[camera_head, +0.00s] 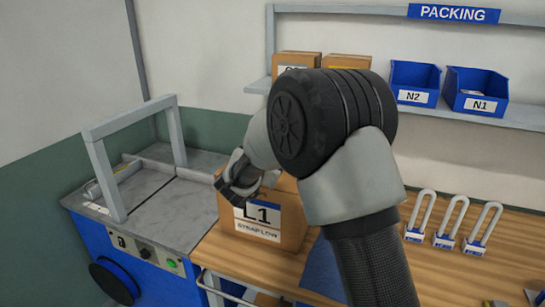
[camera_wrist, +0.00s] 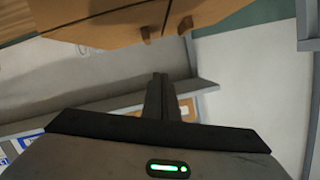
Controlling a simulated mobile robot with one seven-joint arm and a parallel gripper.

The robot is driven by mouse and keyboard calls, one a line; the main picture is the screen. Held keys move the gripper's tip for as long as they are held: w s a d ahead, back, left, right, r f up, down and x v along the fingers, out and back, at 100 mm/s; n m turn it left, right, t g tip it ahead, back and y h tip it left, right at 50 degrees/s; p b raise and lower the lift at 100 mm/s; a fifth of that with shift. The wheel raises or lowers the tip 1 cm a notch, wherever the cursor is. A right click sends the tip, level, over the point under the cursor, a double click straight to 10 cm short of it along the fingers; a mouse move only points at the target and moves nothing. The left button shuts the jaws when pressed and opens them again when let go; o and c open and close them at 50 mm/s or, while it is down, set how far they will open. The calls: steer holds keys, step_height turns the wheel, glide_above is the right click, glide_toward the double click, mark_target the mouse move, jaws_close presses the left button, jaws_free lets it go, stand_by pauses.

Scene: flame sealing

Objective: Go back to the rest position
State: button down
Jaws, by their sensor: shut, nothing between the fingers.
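My gripper (camera_head: 235,188) is at the upper left of the cardboard box labelled L1 (camera_head: 290,222) in the head view, with my arm reaching across the middle of the picture. In the wrist view the two fingers (camera_wrist: 158,98) are together, with nothing between them. A brown surface (camera_wrist: 100,25) with two small brown tabs fills the top of that view; I cannot tell for sure what it is. My arm hides part of the box and the table behind it. I cannot tell whether the gripper touches the box.
A blue machine with a grey top (camera_head: 160,205) and a grey arch (camera_head: 95,160) stands at left. The wooden table (camera_head: 425,265) holds several padlock-like items (camera_head: 445,235) at right. A wall shelf (camera_head: 520,118) carries boxes and blue bins (camera_head: 475,95). Open space lies above the machine.

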steer(key=s+r+n+g+y, duration=0.1)
steer(key=s+r+n+y, duration=0.25)
steer(key=s+r, duration=0.35)
steer(key=s+r+n+g+y, duration=0.25)
steer(key=s+r+y, duration=0.2)
steer(key=s, duration=0.55)
steer(key=s+d+f+g+h, duration=0.1)
steer(key=s+d, duration=0.3)
steer(key=s, duration=0.4)
steer(key=s+d+f+n+g+h, duration=0.1)
steer(key=s+d+f+g, duration=0.1)
steer(key=s+d, duration=0.3)
steer(key=s+d+f+n+g+h, duration=0.1)
steer(key=s+d+f+g, duration=0.1)
steer(key=s, duration=1.1)
steer(key=d+f, duration=0.1)
steer(key=d, duration=0.1)
steer(key=shift+d+g+p, duration=0.35)
steer(key=shift+d, duration=0.05)
